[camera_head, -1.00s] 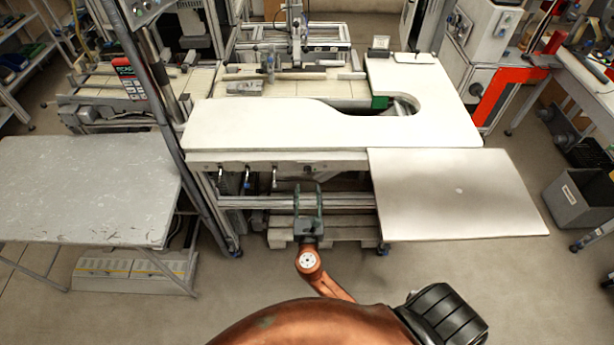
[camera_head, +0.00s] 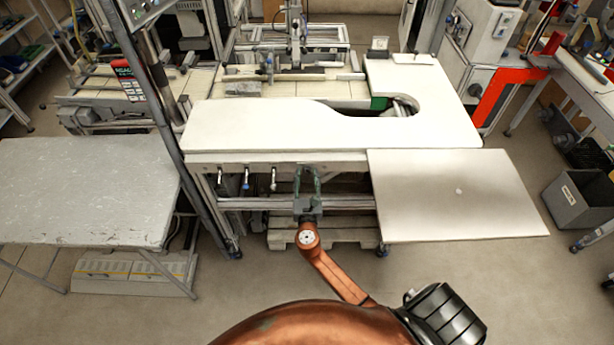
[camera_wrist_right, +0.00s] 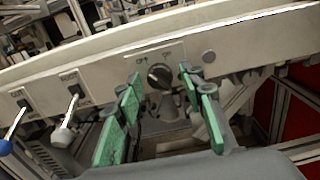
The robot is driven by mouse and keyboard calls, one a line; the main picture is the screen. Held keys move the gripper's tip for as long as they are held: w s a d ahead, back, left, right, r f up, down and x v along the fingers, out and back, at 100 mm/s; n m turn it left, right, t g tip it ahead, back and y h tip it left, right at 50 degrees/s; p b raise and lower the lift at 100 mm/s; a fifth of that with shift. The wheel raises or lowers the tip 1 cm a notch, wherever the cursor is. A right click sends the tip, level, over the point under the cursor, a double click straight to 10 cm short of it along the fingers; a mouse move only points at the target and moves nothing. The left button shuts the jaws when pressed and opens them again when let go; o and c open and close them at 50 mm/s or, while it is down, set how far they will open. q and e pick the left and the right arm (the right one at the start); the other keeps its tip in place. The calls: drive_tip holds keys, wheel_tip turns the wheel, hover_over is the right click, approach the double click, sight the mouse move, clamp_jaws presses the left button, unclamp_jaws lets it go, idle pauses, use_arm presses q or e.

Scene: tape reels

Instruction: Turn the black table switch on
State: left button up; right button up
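The black table switch (camera_wrist_right: 159,76) is a round rotary knob on the pale front panel of the table, near the middle of the right wrist view. Two small labels sit above it; which one it points to is too small to tell. My right gripper (camera_wrist_right: 166,95) is open, its green-padded fingers on either side of the knob and apart from each other. Nothing is held, and I cannot tell whether they touch the knob. In the head view the right gripper (camera_head: 307,178) is at the table's front edge, where the knob is not clearly visible. My left gripper is not in view.
Levers with a white handle (camera_wrist_right: 63,136) and a blue handle (camera_wrist_right: 5,148) hang left of the switch. The white tabletop (camera_head: 260,125) is above the panel. A lower side board (camera_head: 450,195) lies right, a scuffed grey table (camera_head: 80,190) left.

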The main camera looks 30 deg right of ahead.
clamp_jaws()
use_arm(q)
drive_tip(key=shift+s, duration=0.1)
